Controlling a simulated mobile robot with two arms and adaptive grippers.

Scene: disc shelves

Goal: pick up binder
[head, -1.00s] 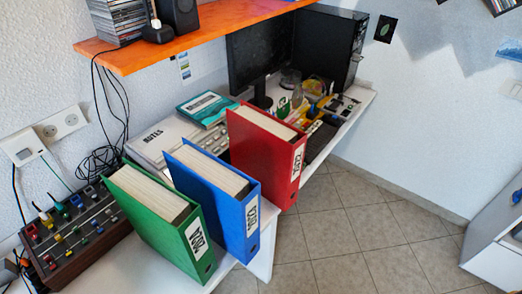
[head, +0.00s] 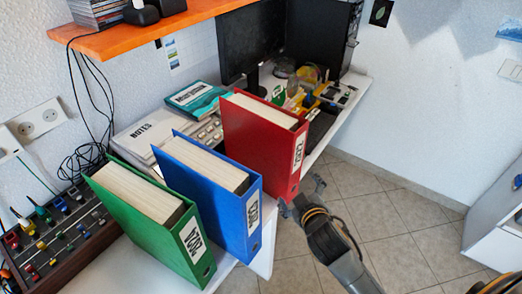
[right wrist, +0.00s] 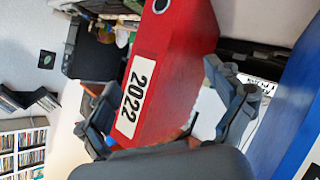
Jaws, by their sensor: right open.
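A red binder labelled 2022 (head: 262,148) stands upright on the white desk (head: 262,262), its spine facing the room. A blue binder (head: 208,190) and a green binder (head: 152,218) stand to its left. My right gripper (head: 302,196) is open at the lower spine end of the red binder. In the right wrist view the red binder (right wrist: 180,75) lies between the open fingers of that gripper (right wrist: 155,88), one at each side of its spine. Whether the fingers touch it I cannot tell. The blue binder (right wrist: 300,115) is close beside the right-hand finger. My left gripper is not in view.
A mixer with knobs (head: 60,240) and cables fill the desk's left end. A notes box (head: 150,132), a teal book (head: 195,98) and a monitor (head: 252,45) are behind the binders. An orange shelf (head: 150,30) hangs above. The tiled floor in front is open.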

